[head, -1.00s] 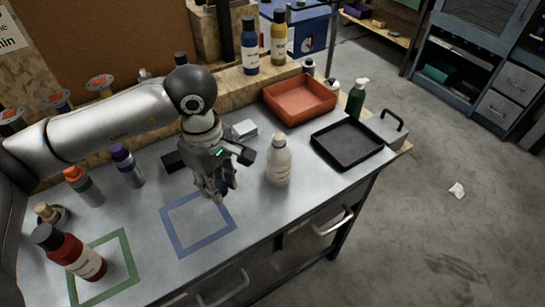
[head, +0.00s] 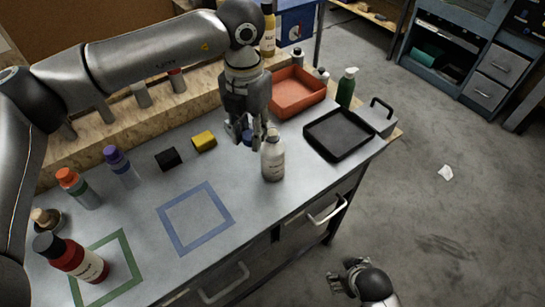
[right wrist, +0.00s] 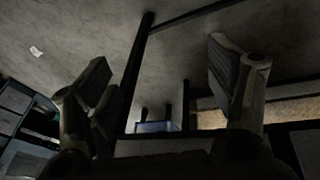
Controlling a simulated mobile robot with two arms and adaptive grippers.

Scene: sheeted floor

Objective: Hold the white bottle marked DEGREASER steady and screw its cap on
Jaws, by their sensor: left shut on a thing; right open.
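The white bottle (head: 273,165) stands upright on the bench in the head view, right of the blue tape square; its label is too small to read. My left gripper (head: 248,136) points down just behind and left of the bottle's neck, shut on a small dark blue cap (head: 247,138). The cap is partly hidden by the fingers and looks apart from the bottle's mouth. My right gripper (head: 343,283) is in front of the bench, low at the bottom right. In the right wrist view its fingers (right wrist: 156,75) are wide apart with nothing between them.
A black cap (head: 168,159) and a yellow cap (head: 204,141) lie on the bench. A black tray (head: 343,152), an orange tray (head: 300,105) and a green pump bottle (head: 346,88) are at the right. A red bottle (head: 83,263) stands front left. The blue tape square (head: 170,232) is empty.

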